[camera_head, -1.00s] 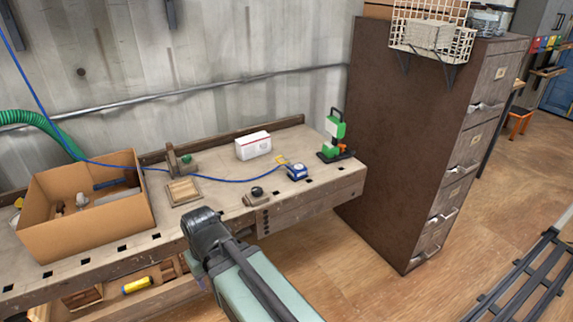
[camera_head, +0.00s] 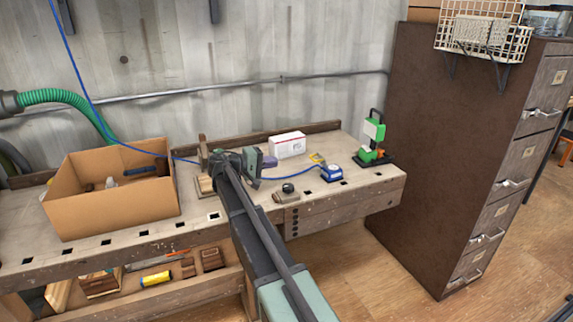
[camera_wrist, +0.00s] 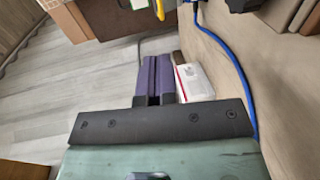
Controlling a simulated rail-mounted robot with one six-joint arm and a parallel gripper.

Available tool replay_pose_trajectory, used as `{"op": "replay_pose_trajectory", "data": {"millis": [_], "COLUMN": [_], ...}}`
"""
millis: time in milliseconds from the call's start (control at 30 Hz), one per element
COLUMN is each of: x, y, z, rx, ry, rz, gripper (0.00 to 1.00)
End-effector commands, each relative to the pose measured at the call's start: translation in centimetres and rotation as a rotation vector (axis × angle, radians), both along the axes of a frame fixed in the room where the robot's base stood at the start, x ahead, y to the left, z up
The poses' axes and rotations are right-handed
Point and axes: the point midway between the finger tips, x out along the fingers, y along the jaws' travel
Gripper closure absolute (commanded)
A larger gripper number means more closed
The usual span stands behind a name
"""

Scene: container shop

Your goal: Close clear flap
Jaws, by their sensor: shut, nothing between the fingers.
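I cannot make out a clear flap in either view. My gripper (camera_head: 269,161) is over the workbench (camera_head: 235,228), with its tips toward the right, near a white box with a red edge (camera_head: 287,145). In the wrist view my gripper (camera_wrist: 154,62) shows two purple finger pads pressed together, with nothing between them. The white box (camera_wrist: 195,84) lies just right of the fingers there; I cannot tell whether they touch.
An open cardboard box (camera_head: 112,212) stands at the bench's left. A blue device (camera_head: 332,174) with a blue cable, a black-knobbed block (camera_head: 288,190) and a green machine (camera_head: 374,135) are at the right. A brown cabinet (camera_head: 440,140) stands beyond the bench's end.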

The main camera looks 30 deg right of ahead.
Motion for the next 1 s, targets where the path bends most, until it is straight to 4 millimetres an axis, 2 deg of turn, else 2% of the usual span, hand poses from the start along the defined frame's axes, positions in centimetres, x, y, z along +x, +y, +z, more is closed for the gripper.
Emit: {"op": "replay_pose_trajectory", "data": {"millis": [500, 700, 1000], "x": [-1.4, -1.7, -1.7], "y": [-10.5, -12.4, -12.5], "z": [-1.7, -1.9, -1.9], "rx": [0.002, 0.002, 0.002], "ry": [-0.001, 0.0, 0.0], "rz": [-0.002, -0.001, 0.0], "gripper": [1.0, 1.0, 1.0]}}
